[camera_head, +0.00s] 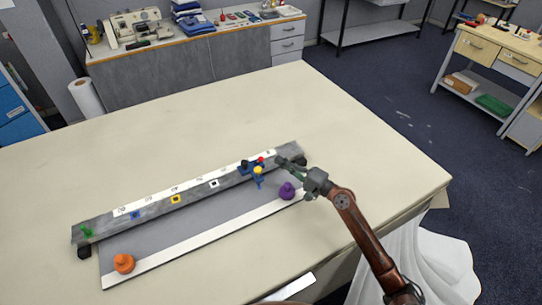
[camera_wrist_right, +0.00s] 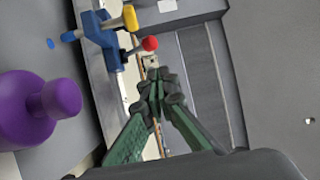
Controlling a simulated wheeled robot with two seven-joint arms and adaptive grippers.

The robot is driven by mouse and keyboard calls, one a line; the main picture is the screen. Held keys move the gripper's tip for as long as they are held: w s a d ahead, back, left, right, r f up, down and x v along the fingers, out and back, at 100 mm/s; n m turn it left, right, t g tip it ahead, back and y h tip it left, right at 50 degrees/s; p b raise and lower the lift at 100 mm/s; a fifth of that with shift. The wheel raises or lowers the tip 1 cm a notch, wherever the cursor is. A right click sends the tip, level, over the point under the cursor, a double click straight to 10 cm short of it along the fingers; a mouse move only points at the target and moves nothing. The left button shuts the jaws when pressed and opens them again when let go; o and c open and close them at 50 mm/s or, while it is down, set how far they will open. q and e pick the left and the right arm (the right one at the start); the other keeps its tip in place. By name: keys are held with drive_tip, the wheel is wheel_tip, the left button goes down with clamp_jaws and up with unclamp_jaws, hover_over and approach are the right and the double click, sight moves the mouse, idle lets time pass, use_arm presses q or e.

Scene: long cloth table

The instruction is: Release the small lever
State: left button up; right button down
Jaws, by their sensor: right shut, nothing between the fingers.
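A blue slider (camera_head: 249,168) sits on a long grey rail (camera_head: 190,197) near its right end. It carries a small lever with a red ball tip (camera_head: 261,159) and a larger yellow-ended handle (camera_head: 258,170). In the right wrist view the blue slider (camera_wrist_right: 101,38), red ball (camera_wrist_right: 149,44) and yellow end (camera_wrist_right: 130,18) show close up. My right gripper (camera_head: 283,161) is over the rail's right end, right of the red ball. Its green fingers (camera_wrist_right: 157,78) are shut and empty, their tips just below the red ball in the wrist picture. Contact cannot be told.
A purple knob-shaped piece (camera_head: 287,190) stands near my right gripper, on the board beside the rail. A similar orange piece (camera_head: 123,263) stands at the board's left end. A green part (camera_head: 86,231) is at the rail's left end. The tabletop (camera_head: 300,100) behind the rail is clear.

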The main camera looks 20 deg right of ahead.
drive_tip(key=v, duration=0.5)
drive_tip(key=shift+s, duration=0.1)
idle(0.4)
